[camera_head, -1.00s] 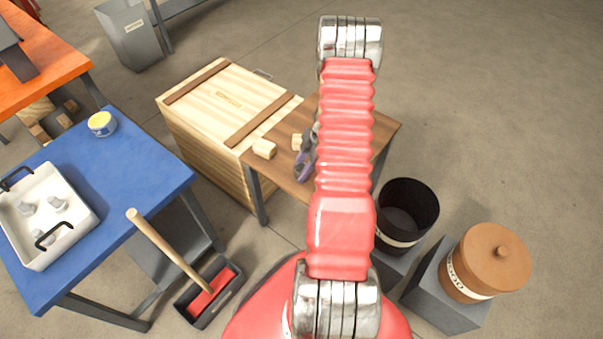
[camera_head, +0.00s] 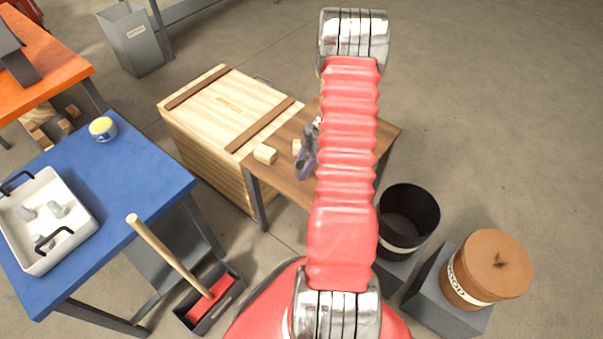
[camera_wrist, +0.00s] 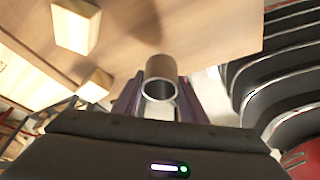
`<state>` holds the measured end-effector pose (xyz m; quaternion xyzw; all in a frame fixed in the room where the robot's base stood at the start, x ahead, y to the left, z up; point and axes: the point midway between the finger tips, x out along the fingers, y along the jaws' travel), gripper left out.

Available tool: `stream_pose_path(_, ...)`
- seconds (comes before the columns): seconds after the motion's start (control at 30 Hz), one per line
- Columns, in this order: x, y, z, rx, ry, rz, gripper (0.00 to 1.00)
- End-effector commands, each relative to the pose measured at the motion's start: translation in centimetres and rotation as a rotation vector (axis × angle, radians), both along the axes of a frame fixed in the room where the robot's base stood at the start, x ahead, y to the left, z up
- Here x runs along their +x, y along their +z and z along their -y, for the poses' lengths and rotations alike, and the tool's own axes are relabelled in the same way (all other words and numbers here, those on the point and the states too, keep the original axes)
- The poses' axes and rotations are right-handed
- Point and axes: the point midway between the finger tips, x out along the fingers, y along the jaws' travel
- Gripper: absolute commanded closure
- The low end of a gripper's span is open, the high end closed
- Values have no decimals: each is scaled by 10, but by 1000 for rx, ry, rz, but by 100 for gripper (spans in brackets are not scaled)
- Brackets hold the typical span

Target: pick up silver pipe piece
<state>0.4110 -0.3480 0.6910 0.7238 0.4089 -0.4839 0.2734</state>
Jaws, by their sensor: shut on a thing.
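The silver pipe piece (camera_wrist: 160,82) is a short, hollow grey metal tube. In the wrist view it sits between the two purple fingers of my gripper (camera_wrist: 160,92), with its open end towards the camera. My gripper is shut on it. In the head view my gripper (camera_head: 307,153) is at the small brown wooden table, partly behind my red arm. The pipe piece cannot be made out clearly there. Whether it touches the tabletop is hard to tell.
Wooden blocks (camera_head: 265,154) lie on the brown table (camera_head: 283,178) left of my gripper. A wooden crate (camera_head: 225,105) stands beside it. A black bin (camera_head: 408,215) and a brown lidded bin (camera_head: 490,268) are at right. A blue table (camera_head: 130,170) holds a white tray (camera_head: 70,190).

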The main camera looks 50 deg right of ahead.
Motion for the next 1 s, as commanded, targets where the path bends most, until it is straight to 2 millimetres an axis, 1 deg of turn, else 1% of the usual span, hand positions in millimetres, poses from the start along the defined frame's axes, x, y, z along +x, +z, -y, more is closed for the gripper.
stream_pose_path(0.03,0,10,1,-2,1,2,87)
stream_pose_path(0.2,1,35,1,-1,1,2,87)
stream_pose_path(0.37,0,48,0,0,0,1,87)
stream_pose_path(0.5,0,51,0,1,0,1,87)
stream_pose_path(1.0,0,51,0,0,-1,0,87)
